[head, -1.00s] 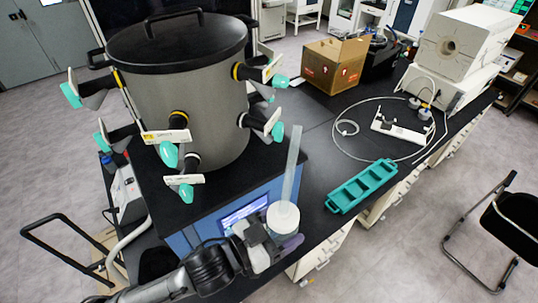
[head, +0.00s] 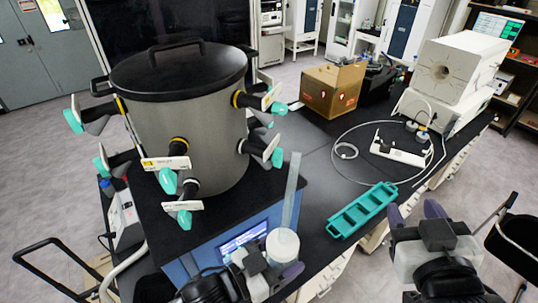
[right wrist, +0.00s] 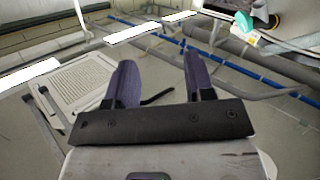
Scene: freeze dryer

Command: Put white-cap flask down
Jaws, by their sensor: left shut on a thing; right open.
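The white-cap flask (head: 283,245) is in the head view at the lower middle, in front of the freeze dryer's blue base. Its round white cap faces me, and a clear tube (head: 292,190) rises behind it. My left gripper (head: 285,270) is shut on the flask, whose body below the cap is mostly hidden. My right gripper (head: 418,212) is at the lower right, open and empty. Its two purple fingers also show apart in the right wrist view (right wrist: 161,85). The teal rack (head: 361,210) lies on the black bench between the two grippers.
The freeze dryer drum (head: 185,125) with teal-tipped valves stands at the left. Bare bench (head: 330,160) lies behind the rack.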

